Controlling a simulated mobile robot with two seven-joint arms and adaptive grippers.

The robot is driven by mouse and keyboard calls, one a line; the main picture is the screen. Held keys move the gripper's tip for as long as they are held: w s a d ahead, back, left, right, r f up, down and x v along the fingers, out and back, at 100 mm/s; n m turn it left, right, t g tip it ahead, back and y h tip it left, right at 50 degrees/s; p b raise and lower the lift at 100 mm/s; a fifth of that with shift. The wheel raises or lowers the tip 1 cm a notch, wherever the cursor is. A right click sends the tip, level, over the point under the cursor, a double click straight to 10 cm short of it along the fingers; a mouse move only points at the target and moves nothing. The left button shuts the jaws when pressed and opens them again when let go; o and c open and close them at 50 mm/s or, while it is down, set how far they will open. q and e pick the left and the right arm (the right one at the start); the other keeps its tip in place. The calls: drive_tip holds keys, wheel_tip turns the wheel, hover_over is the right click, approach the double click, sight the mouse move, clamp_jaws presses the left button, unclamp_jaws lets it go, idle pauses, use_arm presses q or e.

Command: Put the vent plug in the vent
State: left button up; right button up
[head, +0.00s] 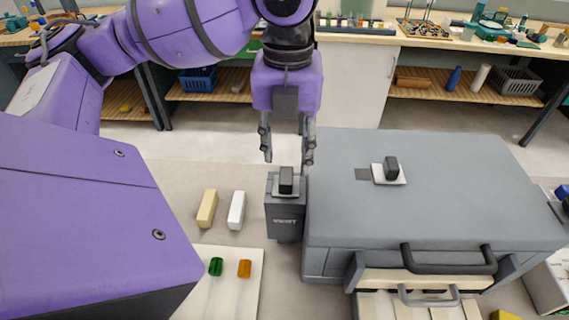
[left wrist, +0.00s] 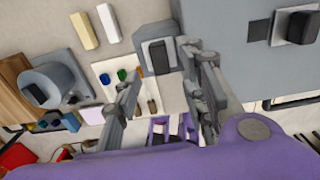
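The vent plug (head: 402,181), a pale square plate with a dark knob, sits on top of the grey furnace-like box (head: 460,210). A dark square patch (head: 362,174), which looks like the vent, lies just left of it. Both show in the left wrist view, plug (left wrist: 283,27) and vent (left wrist: 258,30). My left gripper (head: 287,152) is open and empty, pointing down, left of the furnace. Below its fingers stands a small dark grey labelled box (head: 285,222) with a similar knobbed top (head: 286,182). My right gripper is not in view.
A cream bar (head: 207,208) and a white bar (head: 237,210) lie left of the small box. A pale board (head: 225,290) holds a green piece (head: 215,266) and an orange piece (head: 244,268). A handled drawer (head: 445,280) is at the furnace front. Shelves stand behind.

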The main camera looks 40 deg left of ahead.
sight(287, 175)
use_arm(q)
wheel_tip(287, 175, up, 6)
drive_tip(key=shift+r, duration=0.2)
idle(0.3)
